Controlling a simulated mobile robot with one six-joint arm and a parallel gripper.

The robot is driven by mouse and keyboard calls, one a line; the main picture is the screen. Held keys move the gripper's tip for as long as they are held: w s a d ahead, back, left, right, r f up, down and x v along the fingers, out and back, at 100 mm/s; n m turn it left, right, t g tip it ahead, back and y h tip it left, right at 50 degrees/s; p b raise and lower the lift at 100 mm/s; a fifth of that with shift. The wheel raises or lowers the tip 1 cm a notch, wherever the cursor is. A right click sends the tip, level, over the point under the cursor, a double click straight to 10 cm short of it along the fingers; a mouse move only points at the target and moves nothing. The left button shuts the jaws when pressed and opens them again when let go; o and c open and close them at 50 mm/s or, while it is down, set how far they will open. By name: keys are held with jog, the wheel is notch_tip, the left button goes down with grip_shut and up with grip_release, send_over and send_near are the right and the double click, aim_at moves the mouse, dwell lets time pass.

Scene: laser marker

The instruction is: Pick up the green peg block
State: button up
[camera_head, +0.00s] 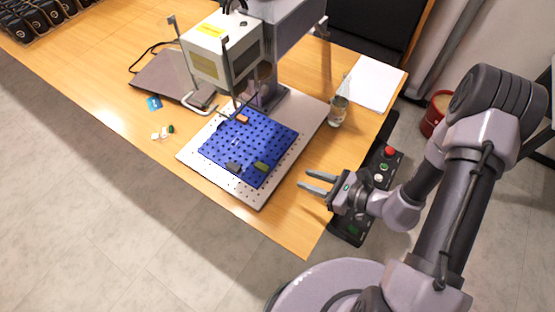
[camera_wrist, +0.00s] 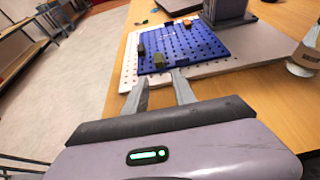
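The green peg block (camera_head: 261,166) is a small olive block on the blue pegboard (camera_head: 219,150), near its front right corner. It also shows in the wrist view (camera_wrist: 158,60), on the near edge of the board and ahead of the fingers. My gripper (camera_head: 305,180) is open and empty, to the right of the board and apart from the block. Its two fingers (camera_wrist: 160,77) point towards the board in the wrist view. Nothing hides the block in either view.
A dark block (camera_head: 233,167) and an orange block (camera_head: 243,119) also sit on the board. The laser marker head (camera_head: 222,47) hangs above the board's back. A glass (camera_head: 338,111) stands behind my gripper. A control panel (camera_head: 350,227) with buttons lies beneath my wrist.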

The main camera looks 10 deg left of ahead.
aim_at(263, 167)
jog(key=b+x, duration=0.1)
jog(key=x, duration=0.4)
jog(key=b+x, duration=0.2)
jog(key=x, duration=0.4)
jog(key=b+x, duration=0.2)
jog(key=x, duration=0.3)
jog(key=shift+s+a+f, duration=0.3)
jog(key=shift+a+f, duration=0.05)
jog(key=shift+f, duration=0.05)
jog(key=shift+r, duration=0.1)
grip_shut()
